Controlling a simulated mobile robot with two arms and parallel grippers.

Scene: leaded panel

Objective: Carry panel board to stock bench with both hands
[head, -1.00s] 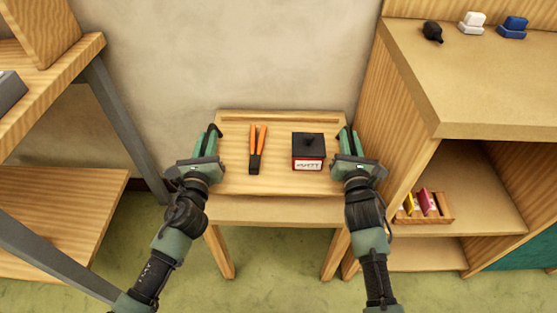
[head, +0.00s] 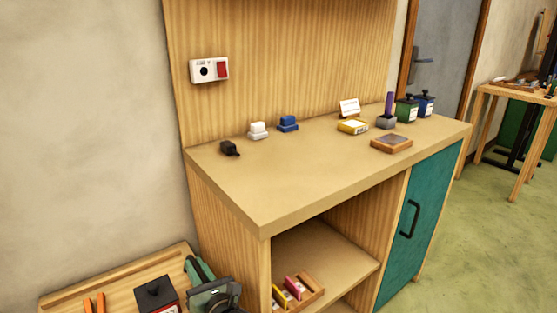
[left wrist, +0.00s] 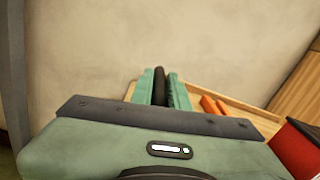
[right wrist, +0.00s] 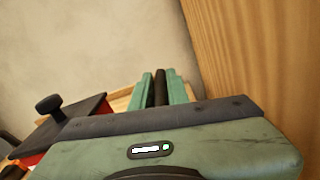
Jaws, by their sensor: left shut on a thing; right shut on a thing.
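The panel board (head: 122,286) is a light wooden board with a raised strip along its back, cut off at the lower left of the head view. An orange-handled tool (head: 94,304) and a red box with a black knobbed lid (head: 155,292) rest on it. My right gripper (head: 198,272) is at the board's right side. In the right wrist view, its teal fingers are shut on a black handle (right wrist: 160,86). My left gripper (left wrist: 160,88) shows only in its wrist view, shut on the other black handle. What lies under the board is hidden.
A wooden bench (head: 265,195) with a teal door (head: 406,225) stands close right of the board. Small items sit on its top, and a tray of coloured pieces (head: 298,291) is on its shelf. A further table (head: 490,90) stands far right beyond open green floor.

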